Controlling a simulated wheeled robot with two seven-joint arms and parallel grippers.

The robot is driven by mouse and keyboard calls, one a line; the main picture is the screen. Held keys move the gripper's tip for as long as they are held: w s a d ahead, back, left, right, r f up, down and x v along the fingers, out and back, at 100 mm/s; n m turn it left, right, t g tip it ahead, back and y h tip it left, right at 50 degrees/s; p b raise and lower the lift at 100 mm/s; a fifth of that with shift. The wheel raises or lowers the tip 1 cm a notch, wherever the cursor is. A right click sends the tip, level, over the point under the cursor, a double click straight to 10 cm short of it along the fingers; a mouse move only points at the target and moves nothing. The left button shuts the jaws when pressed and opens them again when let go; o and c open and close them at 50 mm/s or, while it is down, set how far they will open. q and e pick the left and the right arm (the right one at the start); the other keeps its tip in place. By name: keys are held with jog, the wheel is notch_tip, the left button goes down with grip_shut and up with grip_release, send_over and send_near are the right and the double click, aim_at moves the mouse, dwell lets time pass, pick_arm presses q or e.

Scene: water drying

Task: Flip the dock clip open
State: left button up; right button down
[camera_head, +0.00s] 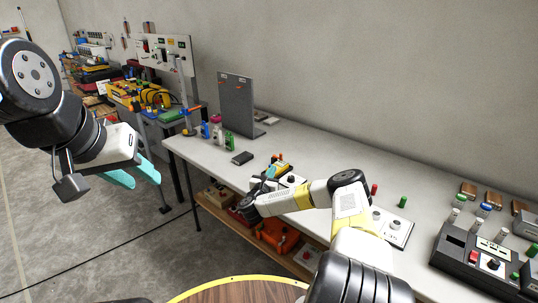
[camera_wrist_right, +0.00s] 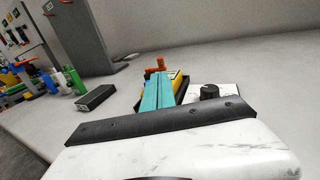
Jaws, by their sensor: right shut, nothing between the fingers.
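The dock is a small dark holder with a yellow body (camera_head: 283,169) on the white workbench; an orange part, perhaps its clip, shows at its top (camera_wrist_right: 160,64). In the right wrist view the dock (camera_wrist_right: 178,76) is partly hidden behind my right gripper's teal fingers (camera_wrist_right: 158,88). The fingers are shut together with nothing between them and point at the dock. I cannot tell whether they touch it or how the clip stands. In the head view my right gripper (camera_head: 268,174) is small beside the dock. My left gripper (camera_head: 144,179) is open and empty, off the bench at left.
A white panel with a black knob (camera_wrist_right: 209,92) stands right beside the dock. A black box (camera_head: 242,158) lies to the left, with small coloured bottles (camera_head: 217,134) and a grey upright board (camera_head: 236,103) behind. A control box (camera_head: 475,262) is at the right.

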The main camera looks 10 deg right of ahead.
aim_at(281, 155)
jog(key=x, duration=0.9)
jog(key=shift+w+d, duration=0.2)
jog(key=shift+w, duration=0.15)
jog(key=shift+d+n+t+y, duration=0.4)
jog(key=shift+n+y, duration=0.2)
jog(key=shift+y, duration=0.2)
jog(key=shift+d+y, duration=0.1)
jog(key=shift+y, duration=0.2)
jog(key=shift+w+d, duration=0.3)
jog(key=shift+d, duration=0.25)
jog(key=shift+w+d, duration=0.25)
jog(key=shift+d, duration=0.3)
